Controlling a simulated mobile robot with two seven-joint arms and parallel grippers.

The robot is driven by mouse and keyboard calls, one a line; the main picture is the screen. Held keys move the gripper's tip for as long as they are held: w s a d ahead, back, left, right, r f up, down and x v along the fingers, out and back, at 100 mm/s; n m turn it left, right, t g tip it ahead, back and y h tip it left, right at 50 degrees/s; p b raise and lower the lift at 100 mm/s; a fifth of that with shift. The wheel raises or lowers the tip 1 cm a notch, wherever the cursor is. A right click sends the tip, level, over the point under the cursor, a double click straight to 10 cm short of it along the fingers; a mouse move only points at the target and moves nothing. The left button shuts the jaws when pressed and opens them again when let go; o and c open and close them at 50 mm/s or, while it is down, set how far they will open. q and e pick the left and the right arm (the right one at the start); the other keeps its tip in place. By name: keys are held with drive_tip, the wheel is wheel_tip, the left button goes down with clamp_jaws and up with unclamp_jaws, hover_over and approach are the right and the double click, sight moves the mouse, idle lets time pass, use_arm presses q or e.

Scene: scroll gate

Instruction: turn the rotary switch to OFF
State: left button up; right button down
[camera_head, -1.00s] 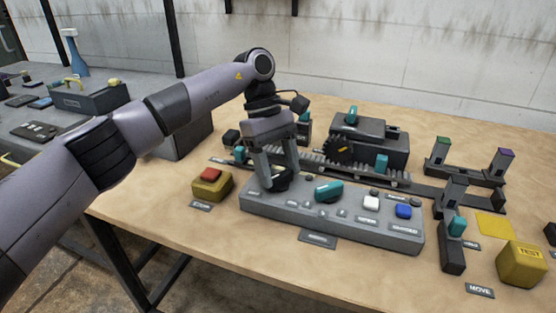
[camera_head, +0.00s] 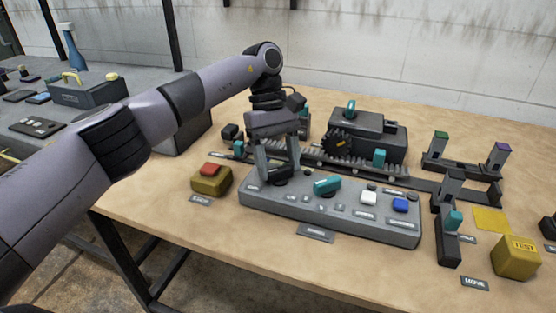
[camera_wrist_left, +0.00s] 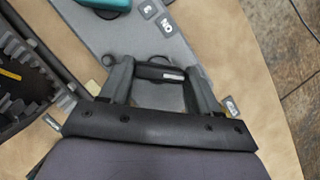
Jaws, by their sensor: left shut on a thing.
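A grey control panel (camera_head: 345,228) lies on the table. The rotary switch, a black knob (camera_wrist_left: 160,72), is at the panel's left end. My left gripper (camera_head: 278,176) reaches down over it and is shut on it, one finger at each end of the black handle in the left wrist view. In that view a white mark shows on the handle, and an ON label (camera_wrist_left: 167,26) is beside it on the panel. In the head view the fingers hide most of the knob. My right gripper is not in view.
A teal handle (camera_head: 327,184), a white button (camera_head: 368,197) and a blue button (camera_head: 400,205) are on the panel. A red-topped yellow box (camera_head: 211,180) stands left, a toothed rack (camera_head: 345,163) behind, a yellow TEST block (camera_head: 517,257) right.

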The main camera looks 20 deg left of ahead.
use_arm(q)
drive_tip(key=o, duration=1.1)
drive_tip(key=shift+c, duration=0.2)
drive_tip(key=v, duration=0.5)
drive_tip(key=shift+d, duration=0.1)
drive_tip(key=shift+p+v, duration=0.35)
drive_tip(key=shift+v, duration=0.75)
